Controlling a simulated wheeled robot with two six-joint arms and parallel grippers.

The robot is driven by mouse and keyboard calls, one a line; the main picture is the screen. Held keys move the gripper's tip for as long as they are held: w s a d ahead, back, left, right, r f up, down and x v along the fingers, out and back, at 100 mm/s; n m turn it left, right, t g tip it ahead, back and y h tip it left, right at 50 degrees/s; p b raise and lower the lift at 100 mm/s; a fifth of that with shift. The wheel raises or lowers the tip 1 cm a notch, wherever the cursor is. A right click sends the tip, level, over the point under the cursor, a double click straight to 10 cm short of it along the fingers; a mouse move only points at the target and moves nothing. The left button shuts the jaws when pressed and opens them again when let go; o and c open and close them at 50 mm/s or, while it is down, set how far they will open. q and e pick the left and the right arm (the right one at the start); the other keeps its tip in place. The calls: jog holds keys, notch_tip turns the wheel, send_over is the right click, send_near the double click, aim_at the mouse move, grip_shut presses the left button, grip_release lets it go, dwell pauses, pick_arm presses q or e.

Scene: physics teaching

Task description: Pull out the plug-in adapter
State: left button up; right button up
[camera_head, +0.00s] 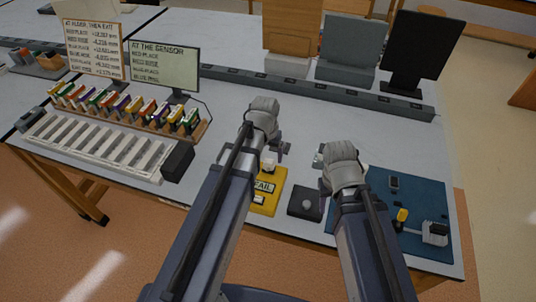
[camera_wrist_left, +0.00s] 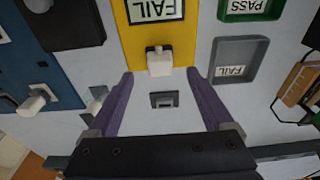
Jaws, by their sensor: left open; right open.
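A white block with a dark top edge, which looks like the plug-in adapter, sits at the edge of a yellow FAIL board (camera_head: 268,197). The block (camera_wrist_left: 160,61) and the board (camera_wrist_left: 155,36) also show in the left wrist view. My left gripper (camera_head: 270,150) is open over the board's far edge. In its wrist view, the open fingers (camera_wrist_left: 160,74) stand either side of the block with gaps, apart from it. A small grey socket-like piece (camera_wrist_left: 163,99) lies between the fingers. My right gripper (camera_head: 321,165) is open and empty above the table, left of the blue board.
A blue board (camera_head: 380,191) with a yellow piece and a grey-white device lies at right. A black box (camera_head: 305,203) stands between the boards. A green PASS tray (camera_wrist_left: 252,8) and grey FAIL tray (camera_wrist_left: 239,60) are nearby. Colored modules and screens stand at left and behind.

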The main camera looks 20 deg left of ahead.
aim_at(269, 161)
pick_arm(q)
jog(key=f+b, duration=0.2)
jog(key=f, duration=0.1)
jog(key=f+b, duration=0.2)
jog(key=shift+w, duration=0.3)
pick_arm(e)
notch_tip(269, 161, down, 5)
jog(key=shift+f, duration=0.1)
pick_arm(q)
jog(key=shift+c, duration=0.3)
grip_shut()
jog(key=shift+r+p, duration=0.75)
pick_arm(e)
jog(key=shift+r, duration=0.85)
pick_arm(q)
jog(key=shift+r+p, duration=2.05)
jog(key=shift+r, duration=0.05)
pick_arm(e)
jog(key=shift+r, duration=2.05)
